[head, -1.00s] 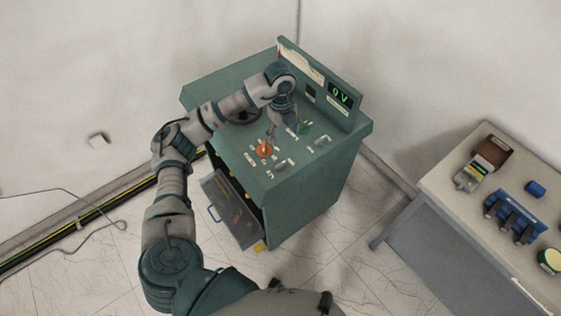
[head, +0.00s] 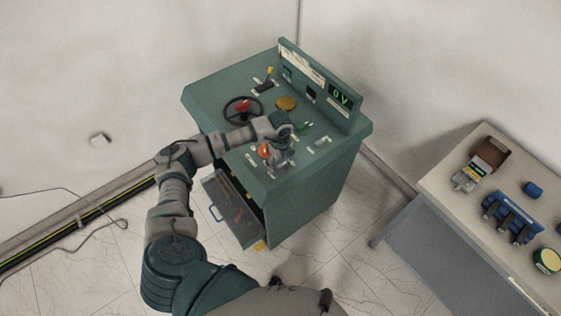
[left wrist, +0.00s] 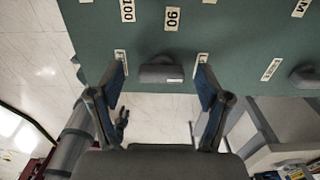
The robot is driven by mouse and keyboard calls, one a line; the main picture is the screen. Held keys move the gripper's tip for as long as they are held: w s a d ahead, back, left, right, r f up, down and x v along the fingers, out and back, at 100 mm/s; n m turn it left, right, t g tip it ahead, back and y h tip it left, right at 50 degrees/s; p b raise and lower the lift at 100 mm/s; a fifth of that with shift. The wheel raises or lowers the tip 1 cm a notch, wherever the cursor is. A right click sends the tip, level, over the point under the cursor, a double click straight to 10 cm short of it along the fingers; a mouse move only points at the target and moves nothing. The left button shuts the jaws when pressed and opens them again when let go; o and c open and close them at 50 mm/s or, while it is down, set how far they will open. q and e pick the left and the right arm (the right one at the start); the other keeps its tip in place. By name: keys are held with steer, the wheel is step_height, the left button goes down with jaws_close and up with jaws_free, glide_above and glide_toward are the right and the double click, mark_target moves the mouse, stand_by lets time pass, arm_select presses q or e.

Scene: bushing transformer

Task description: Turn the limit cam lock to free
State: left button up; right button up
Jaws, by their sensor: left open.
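A grey knob (left wrist: 160,73) stands on the front part of the green cabinet top in the left wrist view. My left gripper (left wrist: 162,88) is open, with one finger on each side of the knob and gaps between. In the head view, my left gripper (head: 281,158) is low over the front of the panel and hides that knob.
The green cabinet (head: 310,195) also carries an orange knob (head: 264,151) beside my gripper, a green knob (head: 304,127), another grey knob (head: 321,141) and a black handwheel (head: 242,110). An open drawer (head: 231,207) hangs below. A table (head: 440,190) stands at the right.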

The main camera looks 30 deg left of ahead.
arm_select(q)
steer(key=shift+f, duration=0.35)
steer(key=shift+d+r, duration=0.1)
steer(key=shift+d, duration=0.45)
steer(key=shift+c, duration=1.2)
steer(key=shift+r, duration=0.1)
steer(key=c, duration=0.9)
steer(key=shift+a, duration=0.2)
arm_select(e)
steer(key=shift+s+d, duration=0.1)
steer(key=shift+d, duration=0.45)
